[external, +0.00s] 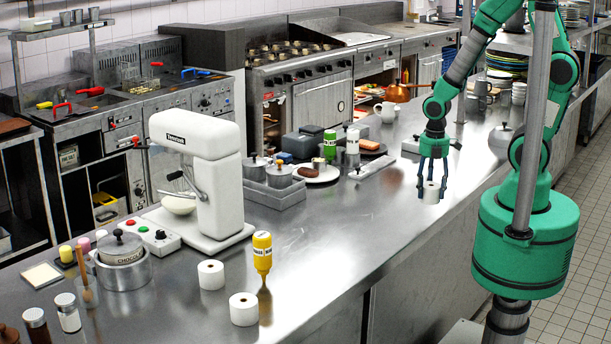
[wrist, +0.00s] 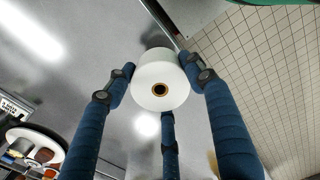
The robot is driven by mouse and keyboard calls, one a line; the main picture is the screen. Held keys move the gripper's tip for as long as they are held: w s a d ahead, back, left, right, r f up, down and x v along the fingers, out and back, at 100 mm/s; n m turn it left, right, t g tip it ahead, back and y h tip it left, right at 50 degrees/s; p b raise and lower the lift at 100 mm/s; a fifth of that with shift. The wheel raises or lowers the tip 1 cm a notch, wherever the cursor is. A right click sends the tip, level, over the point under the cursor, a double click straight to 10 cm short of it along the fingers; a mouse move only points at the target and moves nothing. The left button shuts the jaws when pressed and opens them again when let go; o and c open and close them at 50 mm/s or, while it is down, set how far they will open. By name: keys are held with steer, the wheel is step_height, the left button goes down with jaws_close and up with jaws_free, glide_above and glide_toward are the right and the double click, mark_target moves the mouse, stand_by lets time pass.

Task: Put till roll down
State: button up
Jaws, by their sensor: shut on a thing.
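A white till roll (external: 431,192) is between the fingers of my gripper (external: 433,180) at the right part of the steel counter. In the wrist view the till roll (wrist: 161,82) shows its round end with a brown core, and the blue fingers of my gripper (wrist: 160,85) close around it. It is at or just above the counter (external: 340,215); I cannot tell whether it touches. Two other till rolls stand on the counter at the front, one (external: 211,275) beside the mixer and one (external: 243,309) nearer the front edge.
A yellow bottle (external: 262,252) stands by the two front rolls. A white mixer (external: 215,175) stands at the left. A plate with food (external: 318,174) lies left of my gripper. The counter between the bottle and my gripper is clear. The counter's edge is close to the right of the held roll.

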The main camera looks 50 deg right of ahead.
steer(key=shift+s+d+f+m, duration=0.15)
steer(key=shift+s+d+m, duration=0.5)
steer(key=shift+s+d, duration=0.4)
steer(key=shift+s+d+f+m, duration=0.1)
steer(key=shift+s+d+m, duration=0.6)
steer(key=shift+d, duration=0.65)
steer(key=w, duration=0.5)
steer(key=w+f+b, duration=0.1)
steer(key=w, duration=0.4)
steer(key=w+a, duration=0.1)
steer(key=w, duration=0.5)
steer(key=shift+f+b, duration=0.2)
steer(key=shift+b, duration=0.2)
steer(key=shift+f+b, duration=0.45)
steer(key=shift+f, duration=1.35)
steer(key=shift+f, duration=0.1)
steer(key=o, duration=1.2)
